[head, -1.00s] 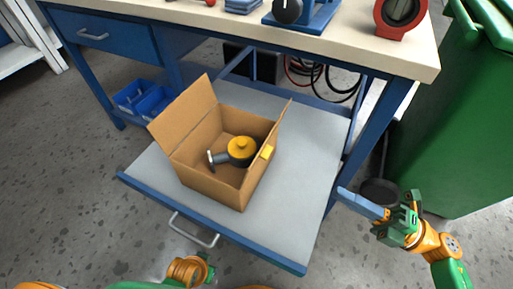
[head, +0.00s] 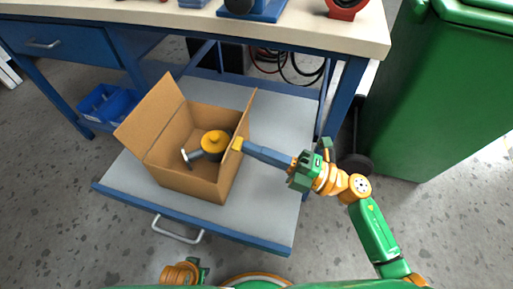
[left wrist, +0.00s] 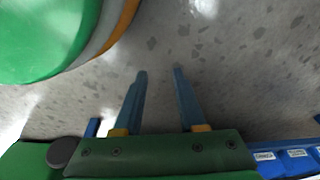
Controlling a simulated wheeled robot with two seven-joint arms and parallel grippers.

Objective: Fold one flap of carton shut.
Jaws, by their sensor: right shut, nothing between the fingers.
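The open brown carton (head: 190,178) stands on a grey pulled-out shelf. Its left flap (head: 150,112) stands up and leans outward. Its right flap (head: 245,118) stands nearly upright, with a small yellow patch (head: 238,144) near it. A grey valve with a yellow top (head: 213,141) lies inside. My right gripper (head: 248,148) is shut and empty, its blue fingers pointing left at the carton's right side by the yellow patch. Whether they touch it I cannot tell. My left gripper (left wrist: 158,75) shows in the left wrist view, open, with only floor between its fingers.
The grey shelf (head: 270,125) has bare room behind the carton and a blue front edge with a handle. The workbench top (head: 340,40) overhangs behind. A green bin (head: 450,90) stands at right. Blue boxes (head: 108,103) sit at left.

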